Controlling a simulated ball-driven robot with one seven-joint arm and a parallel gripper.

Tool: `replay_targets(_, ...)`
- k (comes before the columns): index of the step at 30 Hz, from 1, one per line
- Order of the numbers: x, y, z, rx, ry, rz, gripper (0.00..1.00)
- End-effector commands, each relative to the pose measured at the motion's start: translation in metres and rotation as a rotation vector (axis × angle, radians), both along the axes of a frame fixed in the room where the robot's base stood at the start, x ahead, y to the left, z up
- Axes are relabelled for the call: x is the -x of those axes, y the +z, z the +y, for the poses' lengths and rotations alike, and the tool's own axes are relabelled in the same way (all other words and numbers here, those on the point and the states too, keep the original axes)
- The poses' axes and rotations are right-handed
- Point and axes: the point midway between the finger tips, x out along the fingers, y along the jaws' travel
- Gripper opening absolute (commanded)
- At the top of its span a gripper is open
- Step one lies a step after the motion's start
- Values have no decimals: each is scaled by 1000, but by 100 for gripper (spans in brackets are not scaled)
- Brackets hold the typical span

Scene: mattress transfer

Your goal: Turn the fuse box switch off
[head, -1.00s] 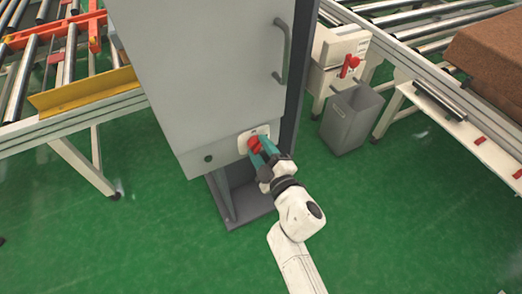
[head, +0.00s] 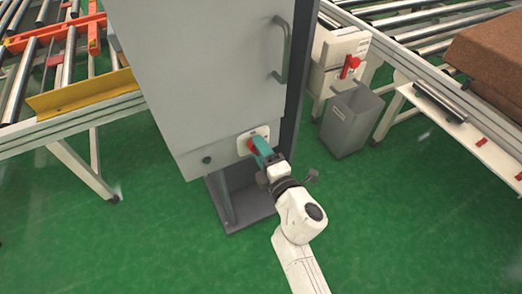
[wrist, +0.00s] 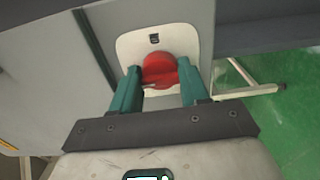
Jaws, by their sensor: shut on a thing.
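The fuse box (head: 205,75) is a tall grey cabinet with a handle on its door, in the middle of the head view. Its red rotary switch (head: 251,146) sits on a white plate (head: 243,149) low on the front. In the wrist view the red switch (wrist: 159,68) stands on the white plate (wrist: 128,48) between my two teal fingers. My gripper (wrist: 160,85) is shut on the red switch, one finger on each side. In the head view my gripper (head: 257,148) partly hides the switch.
A grey bin (head: 350,122) stands right of the cabinet, below a white box with another red switch (head: 349,66). Roller conveyors stand left and right. A brown mattress (head: 490,50) lies at the far right. The green floor (head: 150,240) in front is clear.

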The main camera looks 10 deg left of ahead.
Motion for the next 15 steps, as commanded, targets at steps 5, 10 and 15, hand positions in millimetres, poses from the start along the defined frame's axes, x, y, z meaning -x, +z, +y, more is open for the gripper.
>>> replay_targets(5,1,-2,1,12,2,-4,14)
replay_targets(10,1,-2,1,12,2,-5,14)
replay_targets(15,1,-2,1,12,2,-5,48)
